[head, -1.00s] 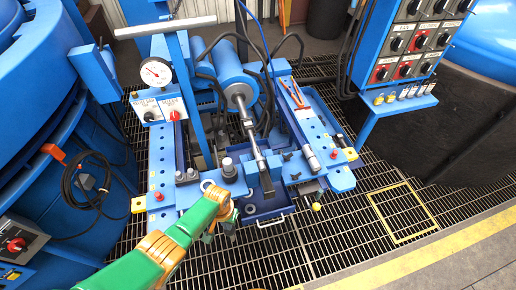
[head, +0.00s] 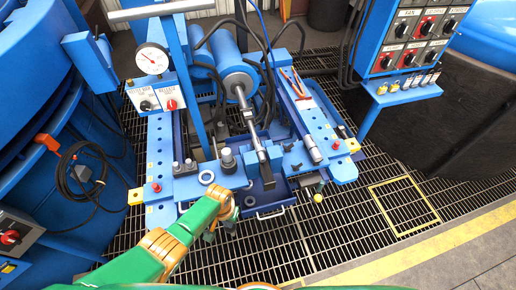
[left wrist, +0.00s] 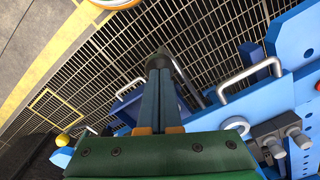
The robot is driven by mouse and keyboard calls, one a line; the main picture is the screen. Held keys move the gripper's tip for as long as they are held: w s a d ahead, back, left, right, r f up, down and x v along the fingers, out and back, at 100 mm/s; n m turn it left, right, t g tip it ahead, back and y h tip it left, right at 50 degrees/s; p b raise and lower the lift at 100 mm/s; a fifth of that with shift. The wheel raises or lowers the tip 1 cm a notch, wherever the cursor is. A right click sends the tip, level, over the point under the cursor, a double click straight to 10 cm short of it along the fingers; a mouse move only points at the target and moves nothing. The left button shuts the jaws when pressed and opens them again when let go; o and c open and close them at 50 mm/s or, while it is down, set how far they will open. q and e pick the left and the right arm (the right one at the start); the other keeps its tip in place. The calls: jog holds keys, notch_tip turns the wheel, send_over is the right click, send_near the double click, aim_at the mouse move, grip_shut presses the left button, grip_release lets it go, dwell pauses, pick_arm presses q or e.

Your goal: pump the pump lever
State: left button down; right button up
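No part is clearly marked as the pump lever. A tall blue post with a grey crossbar (head: 162,10) rises at the left of the blue press, beside the gauge (head: 152,59). A short rod with a yellow knob (head: 318,198) sticks out at the press's front right; the knob also shows in the left wrist view (left wrist: 62,140). My left gripper (head: 222,228) is in front of the press's near edge, apart from both. In the left wrist view its fingers (left wrist: 160,70) lie together, with nothing visible between them. My right gripper is not in view.
A blue tray with a pale handle (head: 270,214) sits at the press's front. A control panel (head: 418,40) stands at the upper right. A dark cable (head: 75,185) hangs at the left. Open grating with a yellow-framed hatch (head: 404,206) lies at the front right.

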pick_arm(q)
notch_tip(320, 180, down, 7)
jog(key=s+b, duration=0.1)
jog(key=b, duration=0.4)
jog(key=shift+s+d+f, duration=0.2)
jog(key=shift+s+d, duration=0.1)
jog(key=shift+s, duration=0.05)
dwell(0.5)
